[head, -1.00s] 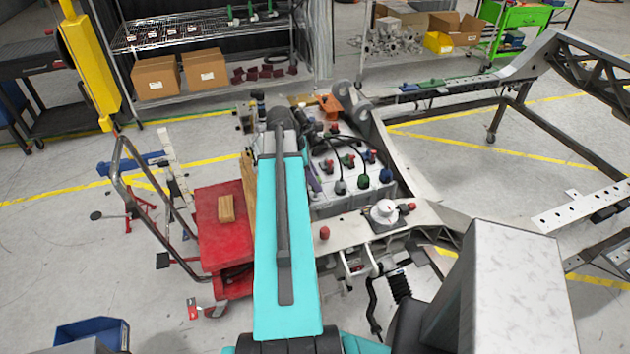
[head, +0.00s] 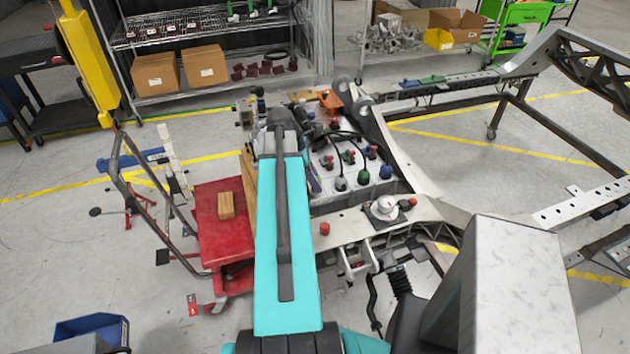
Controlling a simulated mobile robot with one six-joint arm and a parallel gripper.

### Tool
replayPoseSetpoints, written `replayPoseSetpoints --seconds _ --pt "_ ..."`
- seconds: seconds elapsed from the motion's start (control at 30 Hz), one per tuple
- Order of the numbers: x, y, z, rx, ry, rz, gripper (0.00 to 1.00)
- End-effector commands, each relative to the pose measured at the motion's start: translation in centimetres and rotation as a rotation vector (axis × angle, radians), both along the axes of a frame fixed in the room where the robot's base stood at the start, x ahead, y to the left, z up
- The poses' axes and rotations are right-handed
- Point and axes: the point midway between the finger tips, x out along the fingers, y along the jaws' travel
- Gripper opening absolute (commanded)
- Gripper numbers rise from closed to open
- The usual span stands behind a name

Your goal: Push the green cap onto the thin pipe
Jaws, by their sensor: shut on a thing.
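My teal forearm (head: 285,235) reaches away from me over the left side of a pale fixture panel (head: 345,203). My gripper (head: 314,131) is a small dark shape beyond the forearm's far end, partly hidden by it. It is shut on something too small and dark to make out. A green cap-like piece (head: 363,177) stands on the panel's near edge, between a dark fitting (head: 341,183) and a blue one (head: 386,172). I cannot tell whether it is the task's cap. The thin pipe cannot be made out for certain among the fittings.
A red cart (head: 222,240) with a wooden block (head: 226,205) stands left of my arm. Dark curved hoses (head: 350,135) cross the panel. A white round part (head: 384,207) and a red knob (head: 324,229) sit on the near plate. Chassis rails (head: 415,180) run on the right.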

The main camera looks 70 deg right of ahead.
Motion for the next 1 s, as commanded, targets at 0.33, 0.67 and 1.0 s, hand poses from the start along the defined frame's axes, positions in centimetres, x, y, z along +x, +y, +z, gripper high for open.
replayPoseSetpoints --seconds 0.33,0.67,1.0 --pt "0.0 0.0 -0.2 0.000 0.000 0.000 0.00" --pt "0.0 0.0 -0.6 0.001 0.000 0.000 0.00" --pt "0.0 0.0 -1.1 0.001 -0.001 0.000 0.00"
